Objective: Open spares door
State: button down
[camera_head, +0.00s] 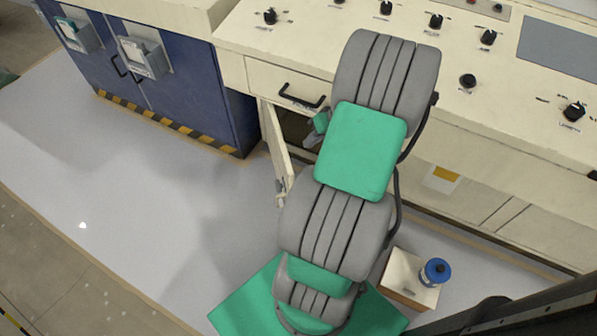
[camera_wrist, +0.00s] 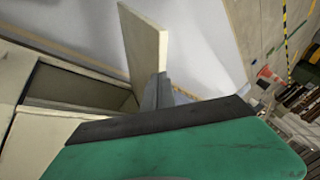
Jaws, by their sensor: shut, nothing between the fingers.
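The cream spares door (camera_head: 273,142) stands swung outward from the console below a drawer, with a dark opening (camera_head: 293,124) beside it. In the wrist view, the door (camera_wrist: 146,45) stands out at an angle and the cabinet opening (camera_wrist: 75,88) shows at left. My gripper (camera_head: 314,134) is at the opening, inward of the door, partly hidden by my arm. In the wrist view, my gripper's grey fingers (camera_wrist: 156,92) are shut and empty, close to the door's inner side. I cannot tell whether they touch it. No label on the door is readable.
A drawer with a black handle (camera_head: 301,98) is just above the opening. A blue cabinet (camera_head: 165,85) with striped lower edging stands at left. Knobs cover the console top (camera_head: 400,50). A wooden box (camera_head: 402,278) and blue canister (camera_head: 435,272) are at lower right. Floor left of the door is clear.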

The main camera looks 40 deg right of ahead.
jog(key=s+d+f+t, duration=0.1)
jog(key=s+d+f, duration=0.2)
jog(key=d+f, duration=0.15)
jog(key=w+a+f+m+b, duration=0.1)
jog(key=w+a+f+b, duration=0.1)
jog(key=w+a+f, duration=0.4)
jog(key=shift+w+f, duration=0.4)
jog(key=shift+f, duration=0.55)
